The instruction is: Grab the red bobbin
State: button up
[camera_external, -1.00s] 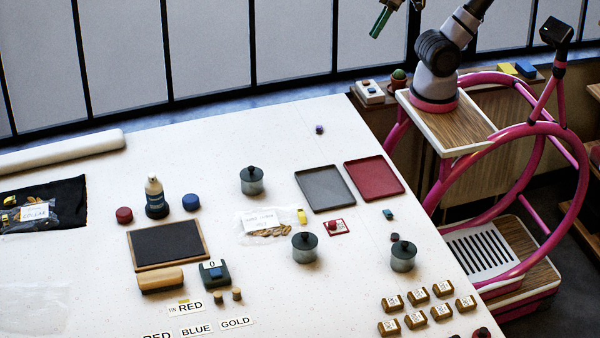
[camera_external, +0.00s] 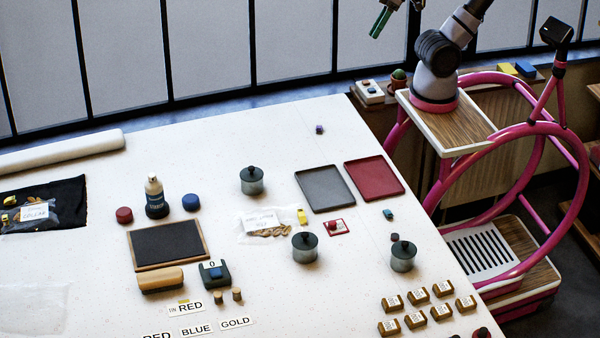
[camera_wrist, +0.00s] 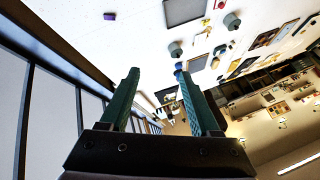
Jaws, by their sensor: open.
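A small red piece, which looks like the red bobbin (camera_external: 332,225), sits on a red-bordered white card (camera_external: 345,230) right of the table's middle. It is too small for its shape to be sure. My gripper (camera_external: 381,22) is at the top edge of the external view, high above and beyond the table's far edge, well away from both red items. In the wrist view my gripper (camera_wrist: 156,76) has its two green fingers wide apart with nothing between them.
A grey tray (camera_external: 325,188) and a red tray (camera_external: 374,178) lie behind the card. Lidded grey pots (camera_external: 305,248) stand nearby, one just left of the card's front. A yellow piece (camera_external: 302,216) and a clear bag (camera_external: 262,225) lie left of it. The far right table corner is mostly clear.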

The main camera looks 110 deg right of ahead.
jog(key=shift+a, duration=0.1)
jog(key=w+a+f+m+g+y, duration=0.1)
jog(key=w+a+f+g+y, duration=0.1)
jog(key=w+a+f+g, duration=0.3)
jog(key=w+a+f+m+y, duration=0.1)
jog(key=w+a+f+y, duration=0.15)
jog(key=a, duration=0.45)
jog(key=m+g+y, duration=0.5)
jog(key=m+y, duration=0.2)
jog(key=m, duration=0.2)
send_near(394, 234)
jog(key=shift+x, duration=1.2)
jog(key=shift+h, duration=0.25)
jog(key=shift+x, duration=2.8)
jog(key=shift+r, duration=0.2)
grip_shut()
